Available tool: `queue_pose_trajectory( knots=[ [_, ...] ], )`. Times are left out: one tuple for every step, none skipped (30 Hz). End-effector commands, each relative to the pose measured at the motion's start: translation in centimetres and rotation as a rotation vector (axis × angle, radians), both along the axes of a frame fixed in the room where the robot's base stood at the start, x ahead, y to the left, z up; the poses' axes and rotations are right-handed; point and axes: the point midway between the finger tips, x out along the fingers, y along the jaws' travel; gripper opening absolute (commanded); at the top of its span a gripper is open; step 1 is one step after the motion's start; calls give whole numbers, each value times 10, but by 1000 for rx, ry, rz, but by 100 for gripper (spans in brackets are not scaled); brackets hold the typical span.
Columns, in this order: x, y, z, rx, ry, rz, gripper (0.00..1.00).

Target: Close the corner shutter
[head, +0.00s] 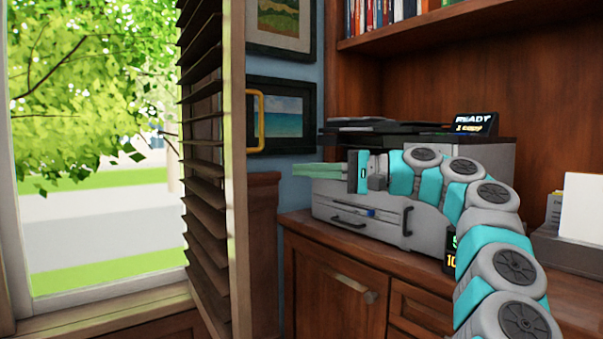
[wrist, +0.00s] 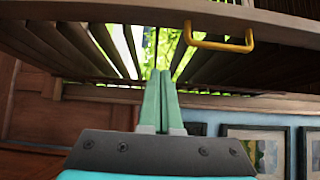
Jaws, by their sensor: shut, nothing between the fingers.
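The corner shutter (head: 206,150) is a brown louvered panel that stands swung open into the room, beside the window. Its yellow handle (head: 259,121) is on the panel's near edge, facing right. In the wrist view the shutter slats (wrist: 70,48) run across the top, with the yellow handle (wrist: 222,45) at upper right. My gripper (head: 296,169) has green fingers pressed together, empty, to the right of the shutter and lower than the handle. In the wrist view the fingers (wrist: 162,80) point toward the slats, left of the handle. They do not hold the handle.
A grey printer (head: 370,205) stands on the wooden cabinet (head: 325,285) behind my gripper. Two framed pictures (head: 281,112) hang on the blue wall behind the handle. The window (head: 90,170) is at left, with a sill below. A bookshelf with books is at upper right.

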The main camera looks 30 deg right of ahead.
Motion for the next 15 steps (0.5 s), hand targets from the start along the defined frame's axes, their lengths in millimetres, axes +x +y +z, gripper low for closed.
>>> queue_pose_trajectory(
  knots=[
    [8,9,-1,-3,2,7,0],
    [12,13,-1,-2,1,5,0],
    [18,18,-1,-1,0,4,0],
    [22,22,-1,-1,0,4,0],
    [27,26,-1,-2,1,5,0],
    [33,31,-1,-2,1,4,0],
    [37,35,-1,-3,0,4,0],
    [42,40,0,-3,0,3,0],
    [48,45,-1,-3,1,4,0],
    [52,49,-1,-4,2,5,0],
    [57,54,-1,-4,2,6,0],
    [54,55,-1,-3,0,5,0],
    [54,56,-1,-1,-1,2,0],
    [54,58,0,1,-2,1,0],
    [54,62,-1,0,-1,2,0]
  ],
)
